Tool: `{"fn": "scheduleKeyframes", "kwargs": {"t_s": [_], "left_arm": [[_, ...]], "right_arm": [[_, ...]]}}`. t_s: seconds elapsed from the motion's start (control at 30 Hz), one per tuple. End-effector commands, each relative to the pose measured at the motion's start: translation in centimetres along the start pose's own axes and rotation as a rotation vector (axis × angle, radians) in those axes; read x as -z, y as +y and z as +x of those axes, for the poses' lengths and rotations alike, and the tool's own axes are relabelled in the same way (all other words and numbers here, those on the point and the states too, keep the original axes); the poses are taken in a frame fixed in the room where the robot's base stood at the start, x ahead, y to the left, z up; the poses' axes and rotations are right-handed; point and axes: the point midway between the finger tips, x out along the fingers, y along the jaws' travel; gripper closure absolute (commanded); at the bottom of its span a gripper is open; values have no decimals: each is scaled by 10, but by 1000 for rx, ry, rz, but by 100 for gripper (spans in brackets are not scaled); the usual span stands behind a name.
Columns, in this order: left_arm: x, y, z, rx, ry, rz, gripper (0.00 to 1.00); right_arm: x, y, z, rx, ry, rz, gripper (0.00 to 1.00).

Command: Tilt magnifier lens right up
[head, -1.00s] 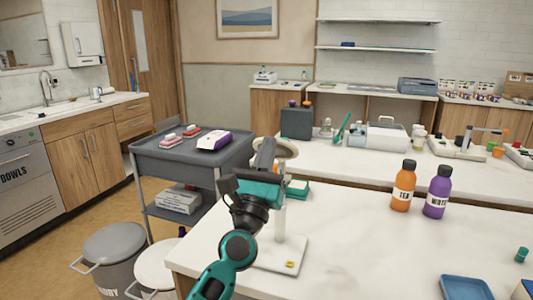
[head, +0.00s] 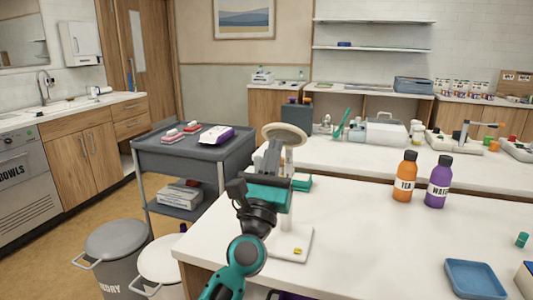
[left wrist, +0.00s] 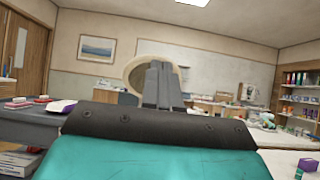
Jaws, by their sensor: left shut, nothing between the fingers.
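The magnifier has a pale beige ringed lens (head: 287,133) on a white stand, with a square white base (head: 292,246) on the near table. A small yellow mark shows on the base. The lens face looks tilted; its lower left part is hidden behind my gripper. My left gripper (head: 268,152) is shut and empty, upright just in front of and below the lens. In the left wrist view the shut fingers (left wrist: 161,75) overlap the right part of the lens (left wrist: 134,74). I cannot tell whether they touch it. My right gripper is out of view.
An orange TEA bottle (head: 405,178) and a purple bottle (head: 438,183) stand right of the magnifier. A blue tray (head: 473,279) lies at the front right. A grey trolley (head: 175,157) is to the left. The table between magnifier and bottles is clear.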

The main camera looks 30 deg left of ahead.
Motion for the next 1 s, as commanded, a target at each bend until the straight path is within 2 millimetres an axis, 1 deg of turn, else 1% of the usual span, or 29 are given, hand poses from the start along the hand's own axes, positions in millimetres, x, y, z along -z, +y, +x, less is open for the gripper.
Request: {"fn": "scheduleKeyframes", "kwargs": {"t_s": [0.03,0.1,0.3,0.4,0.6,0.77,0.87,0.97,1.0], "left_arm": [[-9,0,-11,0,2,-3,100],[-19,1,-24,-1,2,-2,100],[-43,1,-56,0,2,-1,100],[-51,1,-67,0,1,0,100],[-60,1,-78,0,0,-1,100],[-62,1,-79,0,0,1,100],[-57,-3,-81,17,10,52,100],[-40,-15,-91,85,44,247,100],[-30,-22,-98,131,60,370,100]], "right_arm": [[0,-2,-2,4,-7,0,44],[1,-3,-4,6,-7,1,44],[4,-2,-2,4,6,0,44],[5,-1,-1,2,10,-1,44],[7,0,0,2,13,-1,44],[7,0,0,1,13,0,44],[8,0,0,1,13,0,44],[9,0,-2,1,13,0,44],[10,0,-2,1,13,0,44]]}}
